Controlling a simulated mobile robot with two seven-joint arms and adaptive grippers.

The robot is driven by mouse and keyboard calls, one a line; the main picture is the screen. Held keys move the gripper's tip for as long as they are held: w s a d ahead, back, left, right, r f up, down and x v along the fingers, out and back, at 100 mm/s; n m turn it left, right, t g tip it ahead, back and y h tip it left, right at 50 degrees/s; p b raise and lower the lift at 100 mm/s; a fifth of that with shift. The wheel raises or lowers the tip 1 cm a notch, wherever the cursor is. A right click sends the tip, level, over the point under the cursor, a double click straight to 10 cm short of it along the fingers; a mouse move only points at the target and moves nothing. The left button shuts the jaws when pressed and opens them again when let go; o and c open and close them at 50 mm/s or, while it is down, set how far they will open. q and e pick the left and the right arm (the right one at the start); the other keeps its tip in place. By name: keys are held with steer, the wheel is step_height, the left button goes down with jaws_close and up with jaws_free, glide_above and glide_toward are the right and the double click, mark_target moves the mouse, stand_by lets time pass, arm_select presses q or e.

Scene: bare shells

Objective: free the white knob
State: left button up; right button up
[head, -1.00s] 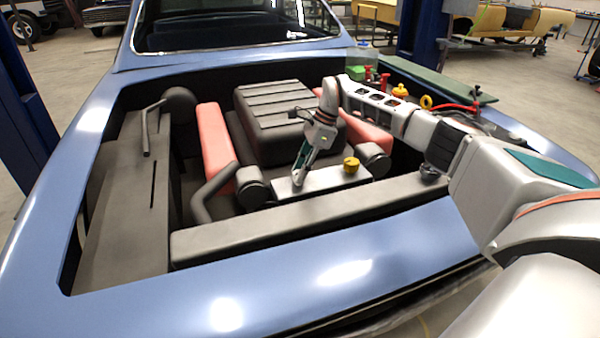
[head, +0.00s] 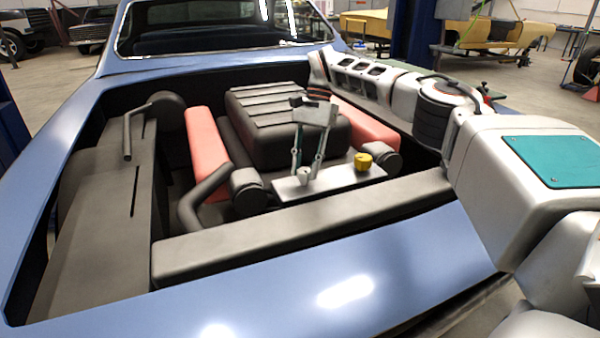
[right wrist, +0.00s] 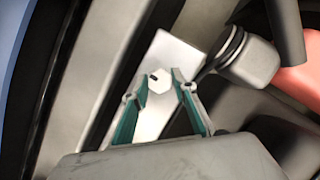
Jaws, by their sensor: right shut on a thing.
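The white knob (head: 303,174) stands on the pale plate (head: 340,179) at the front middle of the engine bay. In the right wrist view the knob (right wrist: 158,81) is a small white faceted piece with a dark mark on it, over the bright plate (right wrist: 172,50). My right gripper (head: 310,174) reaches down to it from above, and its two fingertips (right wrist: 154,85) are on either side of the knob, shut on it. I cannot tell whether the knob is still seated on the plate. My left gripper is not in view.
A yellow cap (head: 363,161) stands on the plate just right of the gripper. A ribbed dark engine cover (head: 285,115) lies behind, between red covers (head: 206,150). A dark front beam (head: 300,217) and the blue body edge (head: 300,262) lie in front.

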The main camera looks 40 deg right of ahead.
arm_select(q)
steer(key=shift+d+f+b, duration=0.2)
steer(key=shift+b, duration=0.15)
arm_select(e)
steer(key=shift+f+n, duration=0.25)
steer(key=shift+n, duration=0.25)
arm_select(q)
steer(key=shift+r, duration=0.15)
arm_select(e)
steer(key=shift+o, duration=0.2)
steer(key=shift+r, duration=0.15)
steer(key=shift+c, duration=0.2)
steer(key=o, duration=1.1)
